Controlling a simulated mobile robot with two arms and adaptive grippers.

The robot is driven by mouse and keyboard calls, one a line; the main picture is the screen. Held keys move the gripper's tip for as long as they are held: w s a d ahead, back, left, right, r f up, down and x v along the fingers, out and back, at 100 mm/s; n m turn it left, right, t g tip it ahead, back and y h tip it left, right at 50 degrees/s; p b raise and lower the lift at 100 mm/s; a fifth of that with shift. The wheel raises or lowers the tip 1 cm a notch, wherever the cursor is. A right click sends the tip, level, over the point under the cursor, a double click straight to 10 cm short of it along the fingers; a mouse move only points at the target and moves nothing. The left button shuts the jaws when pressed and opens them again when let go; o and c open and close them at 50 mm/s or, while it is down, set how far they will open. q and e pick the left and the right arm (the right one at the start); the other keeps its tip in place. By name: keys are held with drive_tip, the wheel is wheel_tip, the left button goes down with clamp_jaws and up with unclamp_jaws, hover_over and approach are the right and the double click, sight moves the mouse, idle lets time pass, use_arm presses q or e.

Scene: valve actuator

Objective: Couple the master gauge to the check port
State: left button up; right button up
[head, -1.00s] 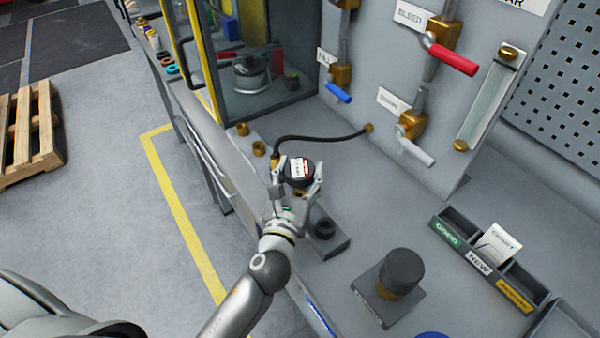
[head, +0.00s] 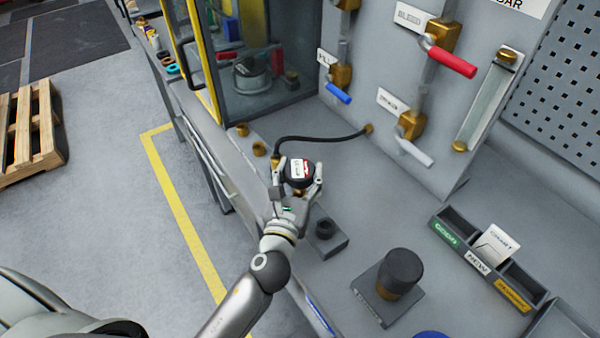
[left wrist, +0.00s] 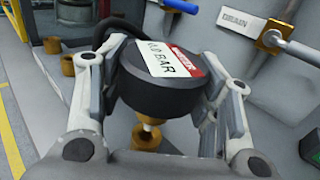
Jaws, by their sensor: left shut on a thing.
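The master gauge (head: 299,167) is a dark round body with a white and red label on its face. My left gripper (head: 297,178) is shut on it, one finger on each side, above the bench. In the left wrist view the gauge (left wrist: 160,92) fills the space between the fingers (left wrist: 160,100), label facing up. A brass fitting (left wrist: 150,138) shows under it; I cannot tell whether they are joined. A black hose (head: 318,138) runs from the panel to a brass end fitting (head: 276,161) just left of the gauge. No port is clearly marked as the check port.
Two brass fittings (head: 259,149) stand on the bench edge behind the gripper. A dark block with a socket (head: 325,229) is to its right. Valves with red (head: 452,60), blue and white handles project from the panel. A labelled tray (head: 480,262) lies at right.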

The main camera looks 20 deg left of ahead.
sight(298, 190)
use_arm(q)
drive_tip(key=shift+f, duration=0.2)
drive_tip(key=shift+f+b, duration=1.25)
drive_tip(key=shift+f, duration=0.15)
drive_tip(key=o, duration=1.3)
drive_tip(key=shift+o, duration=0.2)
drive_tip(key=shift+f, duration=0.1)
drive_tip(key=shift+s, duration=0.1)
drive_tip(key=s, duration=1.1)
drive_tip(key=shift+s+d, duration=0.4)
